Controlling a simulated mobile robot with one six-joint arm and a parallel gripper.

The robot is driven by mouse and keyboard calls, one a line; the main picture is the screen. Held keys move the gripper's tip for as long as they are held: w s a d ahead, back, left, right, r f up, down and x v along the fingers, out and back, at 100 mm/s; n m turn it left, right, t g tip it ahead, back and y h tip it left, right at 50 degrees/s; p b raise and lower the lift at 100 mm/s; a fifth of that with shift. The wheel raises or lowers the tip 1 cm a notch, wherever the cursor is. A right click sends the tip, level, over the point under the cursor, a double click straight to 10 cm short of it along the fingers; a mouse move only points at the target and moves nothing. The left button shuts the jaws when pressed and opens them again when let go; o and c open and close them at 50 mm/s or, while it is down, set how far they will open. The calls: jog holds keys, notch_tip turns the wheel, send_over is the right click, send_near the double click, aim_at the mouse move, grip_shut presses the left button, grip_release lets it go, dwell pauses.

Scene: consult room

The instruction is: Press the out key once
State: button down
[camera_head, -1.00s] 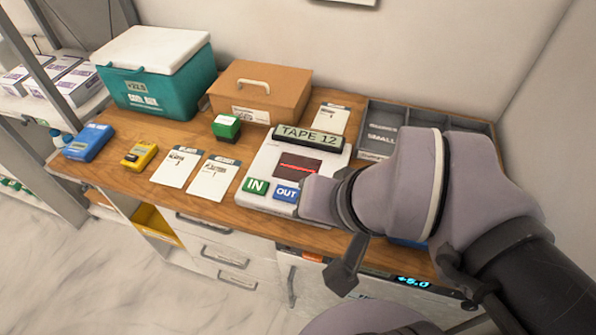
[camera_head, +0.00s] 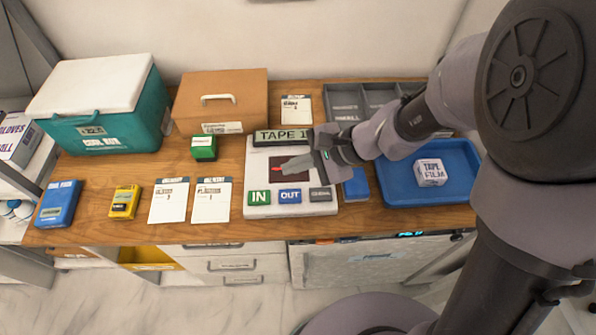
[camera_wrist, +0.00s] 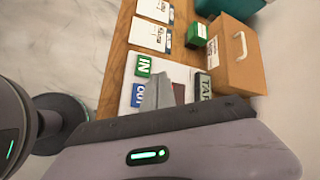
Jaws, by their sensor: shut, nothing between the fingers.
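The blue OUT key (camera_head: 290,196) is on the front edge of a white panel (camera_head: 262,211), between the green IN key (camera_head: 258,197) and a grey key (camera_head: 320,194). My gripper (camera_head: 284,166) is shut and empty. In the head view its tip appears over the dark red-marked window (camera_head: 270,172), behind the OUT key; its height above the panel is hard to tell. In the wrist view the fingers (camera_wrist: 158,88) partly cover the blue OUT key (camera_wrist: 137,95), while the green IN key (camera_wrist: 143,66) shows clear.
The TAPE 12 sign (camera_head: 280,136) stands at the panel's back. A blue tray (camera_head: 400,195) with a white box (camera_head: 431,172) lies right of it. Two cards, a yellow device (camera_head: 124,201) and a blue pack (camera_head: 59,204) lie left. A green block (camera_head: 204,148) and brown box (camera_head: 248,103) stand behind.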

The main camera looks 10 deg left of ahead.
aim_at(294, 196)
notch_tip(294, 196, down, 8)
jog(key=b, duration=0.6)
jog(key=shift+f, duration=0.15)
jog(key=shift+f+b, duration=0.3)
jog(key=shift+b, duration=0.25)
dwell(1.3)
jog(key=shift+f+b, duration=0.4)
jog(key=shift+b, duration=0.15)
jog(key=shift+f+b, duration=0.5)
jog(key=shift+b, duration=0.15)
dwell(0.4)
dwell(0.3)
jog(key=shift+r+p, duration=0.7)
jog(key=shift+r, duration=0.25)
